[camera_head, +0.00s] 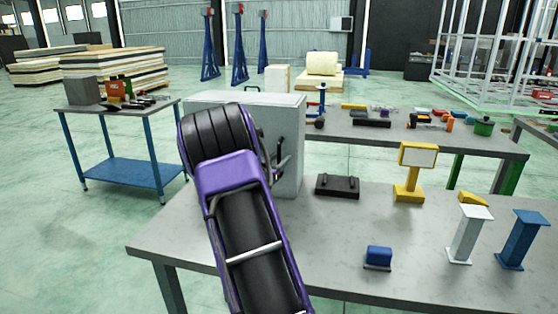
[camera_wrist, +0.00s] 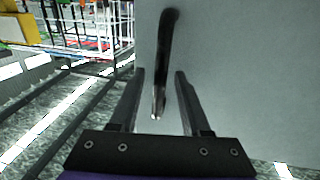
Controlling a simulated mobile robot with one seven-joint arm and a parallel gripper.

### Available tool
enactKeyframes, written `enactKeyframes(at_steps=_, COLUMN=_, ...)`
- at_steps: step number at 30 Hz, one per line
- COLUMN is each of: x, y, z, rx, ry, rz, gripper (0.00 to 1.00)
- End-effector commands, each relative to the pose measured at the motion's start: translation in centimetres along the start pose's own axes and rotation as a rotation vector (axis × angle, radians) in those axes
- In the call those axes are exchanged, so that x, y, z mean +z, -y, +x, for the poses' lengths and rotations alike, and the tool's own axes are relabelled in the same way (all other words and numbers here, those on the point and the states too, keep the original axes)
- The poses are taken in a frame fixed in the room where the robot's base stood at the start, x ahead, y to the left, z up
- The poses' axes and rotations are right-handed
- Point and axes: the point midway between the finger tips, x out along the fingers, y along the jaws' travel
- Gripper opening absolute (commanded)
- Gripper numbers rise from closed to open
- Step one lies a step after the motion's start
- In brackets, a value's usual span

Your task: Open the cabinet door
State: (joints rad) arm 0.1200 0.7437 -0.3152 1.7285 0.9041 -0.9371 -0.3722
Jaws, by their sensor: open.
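The light grey cabinet (camera_head: 291,128) stands on the near grey table, partly hidden behind my purple and black arm. Its flat grey face (camera_wrist: 250,80) fills the right of the wrist view. A dark bar handle (camera_wrist: 166,45) shows there, running down from the top middle, and its lower end appears between my fingers. My gripper (camera_wrist: 160,73) is open, one finger on each side of the handle in the picture. I see no clear contact, and I cannot tell how deep the handle sits between the fingers. The door looks closed, though its edges are hard to make out.
On the near table (camera_head: 325,226) are a black block (camera_head: 338,186), a yellow stand (camera_head: 408,185), a blue block (camera_head: 378,257) and white and blue pedestals. A second table with tools stands behind. A blue cart (camera_head: 125,172) is at left, with open floor around it.

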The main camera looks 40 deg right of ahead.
Motion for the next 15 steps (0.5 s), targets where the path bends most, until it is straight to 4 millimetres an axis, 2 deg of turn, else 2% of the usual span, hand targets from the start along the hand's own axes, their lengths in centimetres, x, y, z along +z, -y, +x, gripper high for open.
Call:
enactKeyframes(at_steps=2, x=0.0, y=-0.01, z=-0.01, rx=0.0, ry=0.0, rz=0.0, gripper=0.47)
enactKeyframes(at_steps=3, x=0.0, y=-0.01, z=-0.02, rx=0.0, ry=0.0, rz=0.0, gripper=0.44)
enactKeyframes(at_steps=10, x=-0.01, y=0.0, z=-0.04, rx=0.0, ry=0.0, rz=0.0, gripper=0.02)
enactKeyframes(at_steps=15, x=-0.01, y=0.0, z=-0.05, rx=0.0, ry=0.0, rz=0.0, gripper=0.0)
